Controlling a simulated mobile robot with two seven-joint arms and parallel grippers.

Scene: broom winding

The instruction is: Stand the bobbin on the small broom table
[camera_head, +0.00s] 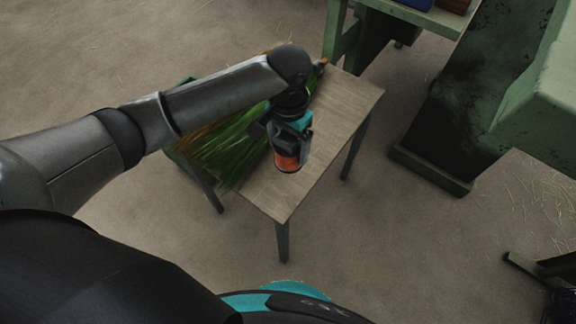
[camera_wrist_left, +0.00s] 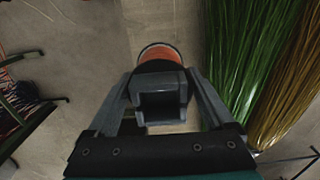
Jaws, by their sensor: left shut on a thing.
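The bobbin (camera_head: 288,163), wound with orange, is upright or nearly so over the small wooden broom table (camera_head: 345,100). My left gripper (camera_head: 293,146) is shut on it from above. In the left wrist view the orange winding of the bobbin (camera_wrist_left: 162,55) shows just beyond the left gripper (camera_wrist_left: 160,88). The fingers hide part of the bobbin. I cannot tell whether its base touches the table top. My right gripper is not in view.
Brooms with green bristles (camera_head: 225,148) and brown bristles lie across the table's left side, close to the gripper. The table's right side and front corner are bare. A green machine (camera_head: 450,110) stands to the right, with open floor between.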

